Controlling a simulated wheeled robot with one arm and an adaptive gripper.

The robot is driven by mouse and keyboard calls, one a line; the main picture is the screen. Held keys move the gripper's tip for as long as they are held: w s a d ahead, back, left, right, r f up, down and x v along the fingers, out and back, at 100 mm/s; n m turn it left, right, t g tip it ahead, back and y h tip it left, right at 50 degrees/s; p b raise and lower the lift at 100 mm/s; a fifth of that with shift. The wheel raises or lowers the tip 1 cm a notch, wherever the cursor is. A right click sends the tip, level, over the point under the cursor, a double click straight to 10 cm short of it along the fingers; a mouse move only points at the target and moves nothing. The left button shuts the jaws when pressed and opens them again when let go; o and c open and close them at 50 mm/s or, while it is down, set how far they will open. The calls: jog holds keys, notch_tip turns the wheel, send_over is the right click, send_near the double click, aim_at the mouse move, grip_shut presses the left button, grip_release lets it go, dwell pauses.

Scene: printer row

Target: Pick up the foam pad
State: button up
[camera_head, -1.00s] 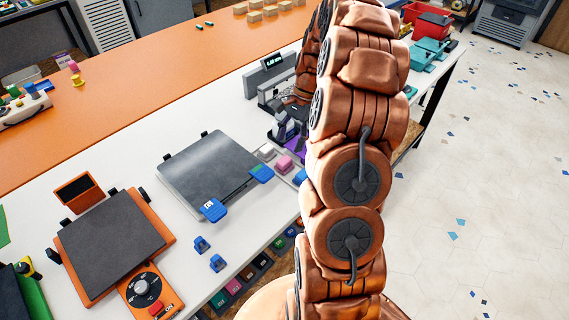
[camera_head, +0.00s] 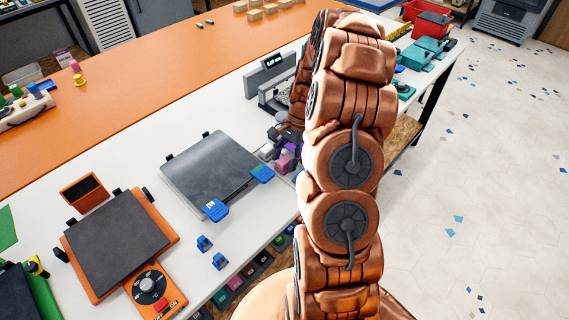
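A cluster of small blocks lies on the white table just right of the grey plate. It includes a pink block (camera_head: 283,164), a pale block (camera_head: 266,152) and a purple piece (camera_head: 292,148). I cannot tell which of them is the foam pad. My gripper (camera_head: 280,142) is low over this cluster, at the far end of my copper-coloured arm. It is small and partly hidden by the arm, so I cannot see whether its fingers are open or shut or touch a block.
A grey plate with blue clips (camera_head: 212,172) lies left of the blocks. An orange-framed press (camera_head: 118,240) stands further left. A grey device with a green display (camera_head: 268,78) stands behind. Teal boxes (camera_head: 425,52) stand far right.

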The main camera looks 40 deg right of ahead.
aim_at(283, 164)
jog(key=c, duration=0.9)
jog(key=shift+r+b, duration=0.6)
jog(key=shift+r, duration=0.3)
jog(key=shift+s+a+r+b, duration=0.15)
jog(key=shift+s+r+b, duration=0.25)
jog(key=shift+r, duration=0.5)
jog(key=s+a+b, duration=0.1)
jog(key=s, duration=0.3)
jog(key=s+a+r+b, duration=0.1)
jog(key=s+a, duration=0.1)
jog(key=s, duration=0.3)
jog(key=s+a+b, duration=0.1)
jog(key=s+b, duration=0.1)
jog(key=s, duration=0.3)
jog(key=shift+s+a+r, duration=0.15)
jog(key=shift+s+r, duration=0.05)
jog(key=shift+s, duration=0.05)
